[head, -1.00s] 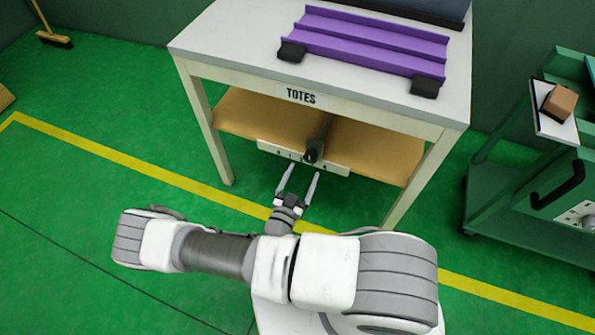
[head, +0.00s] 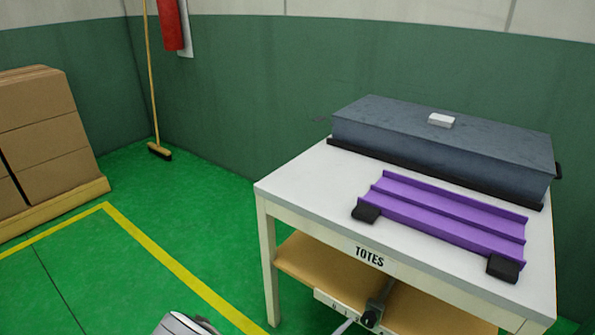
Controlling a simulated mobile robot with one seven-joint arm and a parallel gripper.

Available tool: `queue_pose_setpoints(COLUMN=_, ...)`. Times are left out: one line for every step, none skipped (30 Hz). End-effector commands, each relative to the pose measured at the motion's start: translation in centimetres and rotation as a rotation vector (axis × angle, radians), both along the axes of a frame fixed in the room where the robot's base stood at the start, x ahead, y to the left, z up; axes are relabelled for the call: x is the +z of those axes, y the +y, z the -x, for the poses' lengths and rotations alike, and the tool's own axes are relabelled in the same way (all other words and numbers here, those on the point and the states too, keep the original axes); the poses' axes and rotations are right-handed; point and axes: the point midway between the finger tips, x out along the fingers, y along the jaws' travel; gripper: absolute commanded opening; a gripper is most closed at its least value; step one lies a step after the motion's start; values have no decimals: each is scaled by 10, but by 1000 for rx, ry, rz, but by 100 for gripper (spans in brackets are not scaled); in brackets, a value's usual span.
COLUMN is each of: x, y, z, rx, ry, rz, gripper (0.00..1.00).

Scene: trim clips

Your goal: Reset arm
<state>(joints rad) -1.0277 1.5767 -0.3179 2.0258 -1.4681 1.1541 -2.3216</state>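Only a small part of my arm (head: 182,325) shows at the bottom edge of the head view. A thin light piece that may be a finger of my gripper shows at the bottom, below the dark knob on the table's front. The rest of my gripper is out of frame, so its opening cannot be judged. The table marked TOTES (head: 300,185) stands at the right. A purple channelled rail (head: 455,215) with black end blocks lies on its top, in front of a closed dark grey case (head: 440,135).
Under the tabletop are a brown shelf (head: 300,262) and a strip with a dark knob (head: 372,316). Stacked cardboard boxes (head: 40,125) stand on a pallet at the left. A broom (head: 158,150) leans on the back wall. Green floor between them is clear.

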Motion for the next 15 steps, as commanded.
queue_pose_setpoints(x=12, y=1, z=-1, rx=-60, ry=-68, rz=-81, gripper=82)
queue_pose_setpoints(x=19, y=0, z=0, rx=-98, ry=-112, rz=-129, gripper=82)
queue_pose_setpoints(x=28, y=0, z=1, rx=-146, ry=-171, rz=-192, gripper=82)
queue_pose_setpoints(x=34, y=-1, z=2, rx=-183, ry=-216, rz=-238, gripper=82)
queue_pose_setpoints(x=40, y=-1, z=3, rx=-220, ry=-260, rz=-283, gripper=82)
queue_pose_setpoints(x=49, y=-2, z=4, rx=-271, ry=-322, rz=-343, gripper=82)
queue_pose_setpoints(x=55, y=-2, z=5, rx=-307, ry=-368, rz=-386, gripper=82)
queue_pose_setpoints(x=61, y=-3, z=7, rx=-345, ry=-416, rz=-428, gripper=82)
queue_pose_setpoints(x=69, y=-4, z=9, rx=-395, ry=-479, rz=-481, gripper=82)
queue_pose_setpoints(x=75, y=-5, z=10, rx=-433, ry=-528, rz=-520, gripper=82)
queue_pose_setpoints(x=81, y=-5, z=11, rx=-469, ry=-577, rz=-560, gripper=82)
queue_pose_setpoints(x=89, y=-6, z=14, rx=-520, ry=-643, rz=-609, gripper=82)
queue_pose_setpoints(x=95, y=-6, z=15, rx=-559, ry=-693, rz=-645, gripper=82)
queue_pose_setpoints(x=101, y=-7, z=17, rx=-597, ry=-743, rz=-681, gripper=82)
queue_pose_setpoints(x=109, y=-8, z=19, rx=-647, ry=-813, rz=-728, gripper=82)
